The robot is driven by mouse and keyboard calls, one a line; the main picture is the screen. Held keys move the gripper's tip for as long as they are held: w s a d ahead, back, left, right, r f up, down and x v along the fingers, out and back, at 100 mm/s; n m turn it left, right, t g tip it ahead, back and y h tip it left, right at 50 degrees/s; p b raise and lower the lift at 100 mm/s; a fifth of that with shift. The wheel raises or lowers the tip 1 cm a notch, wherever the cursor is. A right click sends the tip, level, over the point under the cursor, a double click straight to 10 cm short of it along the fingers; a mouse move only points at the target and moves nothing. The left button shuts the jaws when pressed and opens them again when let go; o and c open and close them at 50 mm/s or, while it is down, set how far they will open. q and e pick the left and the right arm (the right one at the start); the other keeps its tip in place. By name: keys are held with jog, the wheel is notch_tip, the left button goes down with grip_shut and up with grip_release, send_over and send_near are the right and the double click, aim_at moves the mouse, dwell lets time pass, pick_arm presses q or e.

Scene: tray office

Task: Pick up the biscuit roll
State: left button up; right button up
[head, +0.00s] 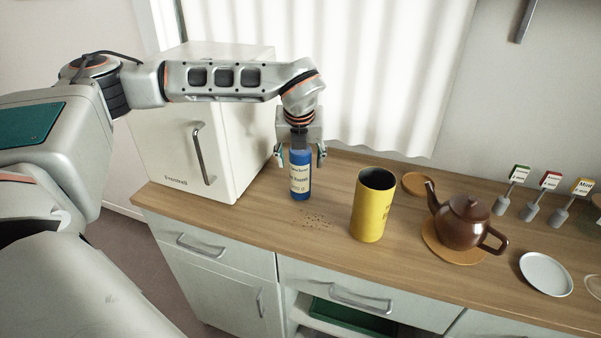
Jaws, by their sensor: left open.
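The biscuit roll (300,186), a blue upright cylinder with a cream label, stands on the wooden counter just right of the white fridge. My left gripper (300,156) points down over it from above. Its fingers are open, one to the left and one to the right of the roll's upper part, with a gap visible on each side. The roll's top is partly hidden by the gripper. My right gripper is not in view.
A tall yellow canister (373,207) stands right of the roll, with dark crumbs (318,220) between them. A brown teapot (462,222) on a round mat, a white saucer (546,274) and small labelled holders (542,200) are further right. The fridge (228,150) stands close on the left.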

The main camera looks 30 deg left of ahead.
pick_arm(q)
jog(key=shift+w+f, duration=0.1)
jog(key=shift+f, duration=0.15)
jog(key=c, duration=1.3)
jog(key=shift+c, duration=0.2)
jog(key=shift+r, duration=0.1)
